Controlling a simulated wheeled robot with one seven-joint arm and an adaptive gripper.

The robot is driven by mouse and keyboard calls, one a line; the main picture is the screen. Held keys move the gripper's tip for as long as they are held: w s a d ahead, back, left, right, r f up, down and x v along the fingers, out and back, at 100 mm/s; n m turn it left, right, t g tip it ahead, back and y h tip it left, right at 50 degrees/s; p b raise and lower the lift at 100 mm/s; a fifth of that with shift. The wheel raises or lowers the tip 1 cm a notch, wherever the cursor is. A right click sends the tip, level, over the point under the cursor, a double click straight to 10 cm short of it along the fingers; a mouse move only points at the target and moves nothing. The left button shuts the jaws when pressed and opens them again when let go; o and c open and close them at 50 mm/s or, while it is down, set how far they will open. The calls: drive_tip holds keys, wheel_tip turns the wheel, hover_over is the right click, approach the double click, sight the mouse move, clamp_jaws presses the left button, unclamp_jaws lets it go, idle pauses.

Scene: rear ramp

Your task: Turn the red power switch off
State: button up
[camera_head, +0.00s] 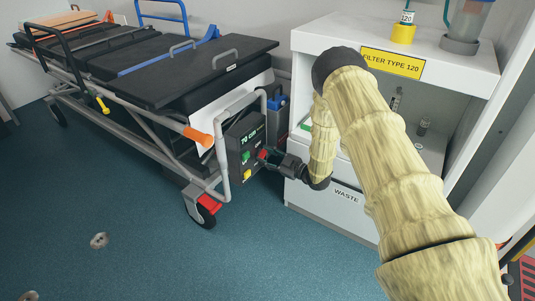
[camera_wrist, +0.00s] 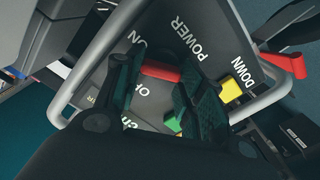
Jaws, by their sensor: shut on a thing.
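The red power switch (camera_wrist: 160,72) sits on a dark control panel (camera_head: 236,140) at the near end of the stretcher. In the wrist view it lies between the two dark fingers of my gripper (camera_wrist: 158,76), which are shut on it. The word POWER is printed beside it, with ON and part of OFF on either side. I cannot tell which way the switch is set.
A yellow button (camera_wrist: 231,91) marked DOWN and a green button (camera_head: 245,157) are close by on the panel. A grey tube frame (camera_head: 221,160) surrounds the panel. A caster with a red pedal (camera_head: 209,202) stands below. A white cabinet (camera_head: 330,206) is close on the right.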

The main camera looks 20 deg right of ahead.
drive_tip(key=n+p, duration=0.2)
drive_tip(key=n, duration=0.3)
drive_tip(key=shift+s+a+n+p, duration=0.1)
drive_tip(key=shift+a+n+p, duration=0.05)
drive_tip(key=shift+n+p, duration=0.15)
drive_tip(key=n, duration=0.2)
drive_tip(key=n+p, duration=0.1)
drive_tip(key=n, duration=0.1)
drive_tip(key=n+p, duration=0.1)
drive_tip(key=n, duration=0.1)
drive_tip(key=shift+s+f, duration=0.1)
drive_tip(key=shift+f, duration=0.15)
drive_tip(key=shift+n, duration=0.3)
drive_tip(key=o, duration=1)
drive_tip(key=v, duration=1.2)
